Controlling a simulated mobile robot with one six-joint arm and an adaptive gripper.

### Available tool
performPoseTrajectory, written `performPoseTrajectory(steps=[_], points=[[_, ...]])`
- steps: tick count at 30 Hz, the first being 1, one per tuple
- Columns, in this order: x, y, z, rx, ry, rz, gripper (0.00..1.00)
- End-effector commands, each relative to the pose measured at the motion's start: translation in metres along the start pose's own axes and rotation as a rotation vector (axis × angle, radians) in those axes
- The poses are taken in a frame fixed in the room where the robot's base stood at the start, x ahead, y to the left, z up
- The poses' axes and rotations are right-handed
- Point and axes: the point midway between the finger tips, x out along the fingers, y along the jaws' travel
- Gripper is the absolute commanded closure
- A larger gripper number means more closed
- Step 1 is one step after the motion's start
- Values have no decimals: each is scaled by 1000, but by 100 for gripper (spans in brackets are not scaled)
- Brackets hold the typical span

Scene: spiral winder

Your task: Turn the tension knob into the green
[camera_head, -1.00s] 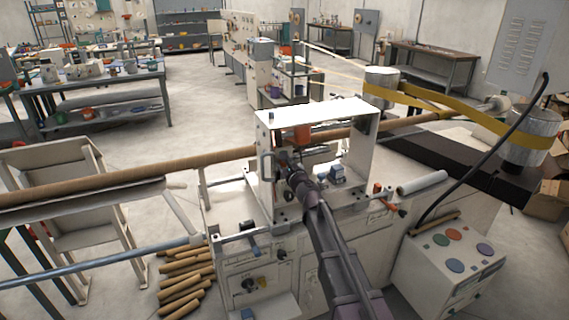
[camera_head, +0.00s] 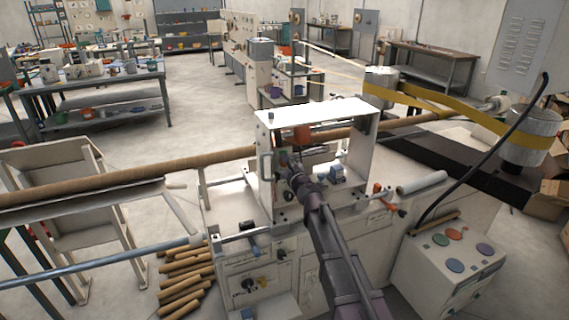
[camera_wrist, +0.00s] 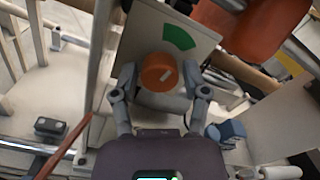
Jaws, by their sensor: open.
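The orange round tension knob (camera_wrist: 158,72) sits in front of a light plate (camera_wrist: 150,28) in the wrist view, with a short pale mark on its face. A green arc (camera_wrist: 180,37) is on the plate, above and right of the knob. My gripper (camera_wrist: 160,80) is open, one finger on each side of the knob. I cannot tell whether either finger touches it. In the head view my gripper (camera_head: 285,163) is inside the white frame (camera_head: 264,150) of the winder, and the knob is mostly hidden there.
A larger orange part (camera_wrist: 255,28) is close at the upper right in the wrist view. A blue-grey block (camera_wrist: 226,131) lies right of the gripper. The frame's upright and a thin red-brown rod are on the left.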

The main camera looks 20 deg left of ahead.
Motion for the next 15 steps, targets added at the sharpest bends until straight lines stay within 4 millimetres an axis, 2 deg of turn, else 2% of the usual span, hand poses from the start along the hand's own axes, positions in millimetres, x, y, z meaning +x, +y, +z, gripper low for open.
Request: performPoseTrajectory(steps=[15], points=[[-79,0,0,0,1,-1,41]])
